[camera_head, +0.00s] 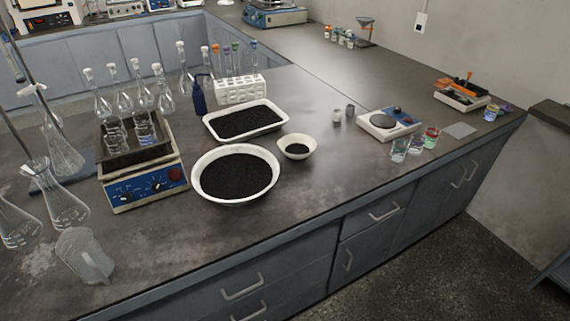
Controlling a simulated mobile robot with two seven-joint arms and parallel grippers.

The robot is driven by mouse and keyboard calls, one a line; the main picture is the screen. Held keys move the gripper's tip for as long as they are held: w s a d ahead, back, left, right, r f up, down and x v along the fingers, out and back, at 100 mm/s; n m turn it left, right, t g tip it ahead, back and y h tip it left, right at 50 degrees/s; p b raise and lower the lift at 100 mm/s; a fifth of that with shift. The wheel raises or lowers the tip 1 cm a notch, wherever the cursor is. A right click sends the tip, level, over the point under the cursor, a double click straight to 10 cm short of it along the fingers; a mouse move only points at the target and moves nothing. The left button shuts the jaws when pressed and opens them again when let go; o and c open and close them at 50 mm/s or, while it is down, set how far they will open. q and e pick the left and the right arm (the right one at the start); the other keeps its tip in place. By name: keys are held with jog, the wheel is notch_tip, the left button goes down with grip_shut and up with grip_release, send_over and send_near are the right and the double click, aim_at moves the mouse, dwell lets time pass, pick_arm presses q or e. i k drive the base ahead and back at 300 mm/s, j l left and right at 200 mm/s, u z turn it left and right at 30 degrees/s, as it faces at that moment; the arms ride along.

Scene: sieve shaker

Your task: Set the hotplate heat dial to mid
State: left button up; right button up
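A boxy unit with a blue front panel (145,190), which looks like the hotplate, stands on the left of the bench. Its panel has black dials (157,185) and a red knob (175,173); the dial settings are too small to read. A dark metal tray (120,160) with glass beakers (144,130) sits on top of it. A smaller white unit with a blue panel and round plate (383,121) stands at the right; I cannot tell whether it is a hotplate too. Neither of my grippers is in view.
A round white bowl of black grains (197,182) stands close to the right of the boxy unit. Glass flasks (66,205) and a tilted clear vessel (85,258) stand to its left. Several stoppered flasks (140,95) stand behind it. The bench front below it is clear.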

aim_at(126, 197)
jog(key=u, duration=1.25)
jog(key=l+z, duration=0.35)
